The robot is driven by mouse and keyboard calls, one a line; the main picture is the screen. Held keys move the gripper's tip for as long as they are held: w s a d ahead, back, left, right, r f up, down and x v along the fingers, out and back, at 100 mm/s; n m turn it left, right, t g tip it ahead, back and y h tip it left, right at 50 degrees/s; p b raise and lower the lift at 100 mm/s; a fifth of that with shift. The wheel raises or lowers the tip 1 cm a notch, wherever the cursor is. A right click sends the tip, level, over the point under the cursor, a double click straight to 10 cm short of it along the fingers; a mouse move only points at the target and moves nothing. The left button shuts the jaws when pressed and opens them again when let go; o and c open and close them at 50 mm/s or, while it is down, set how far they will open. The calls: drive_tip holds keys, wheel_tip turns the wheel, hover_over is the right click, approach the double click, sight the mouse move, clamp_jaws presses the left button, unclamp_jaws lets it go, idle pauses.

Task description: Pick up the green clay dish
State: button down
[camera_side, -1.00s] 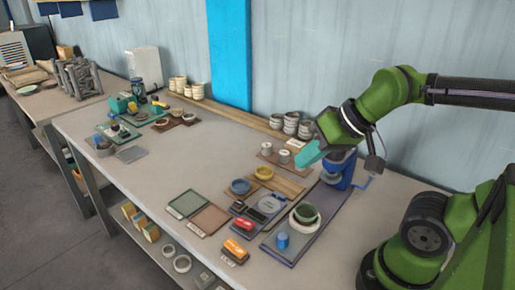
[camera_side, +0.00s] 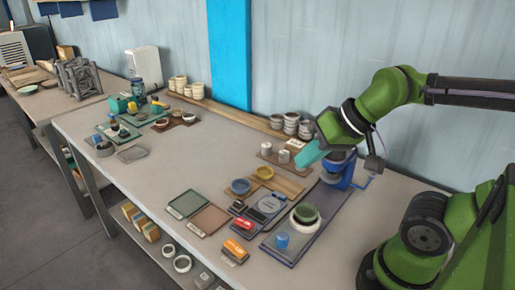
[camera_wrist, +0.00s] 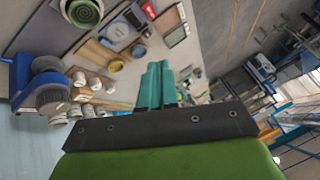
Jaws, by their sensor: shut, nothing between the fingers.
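The green clay dish (camera_side: 305,213) sits on a pale round ring or base on the dark mat at the right front of the bench. It also shows at the upper left of the wrist view (camera_wrist: 84,11), beyond and left of my fingers. My gripper (camera_side: 308,157) has teal fingers and is above the bench, behind the dish and clear of it. In the wrist view my gripper (camera_wrist: 160,72) has its two teal fingers together, with nothing between them.
A blue upright device (camera_side: 341,172) stands at the mat's far end, close by my gripper. A blue bowl (camera_side: 240,187) and yellow bowl (camera_side: 264,173) lie farther left. The bench's middle (camera_side: 185,165) is clear.

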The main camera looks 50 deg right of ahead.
drive_tip(key=c, duration=1.8)
unclamp_jaws()
drive_tip(key=shift+c, duration=0.2)
drive_tip(key=o, duration=1.7)
drive_tip(key=g+h, duration=0.2)
drive_tip(key=g, duration=0.5)
hover_over(306, 214)
drive_tip(key=f, duration=1.4)
drive_tip(key=shift+s+d+f, duration=0.15)
drive_tip(key=shift+s+f, duration=0.05)
drive_tip(key=shift+f, duration=0.2)
drive_tip(key=shift+w+a+f, duration=0.1)
drive_tip(key=shift+w+f, duration=0.05)
drive_tip(key=shift+f, duration=1.25)
drive_tip(key=shift+w+a+f, duration=0.1)
drive_tip(key=shift+f, duration=1.25)
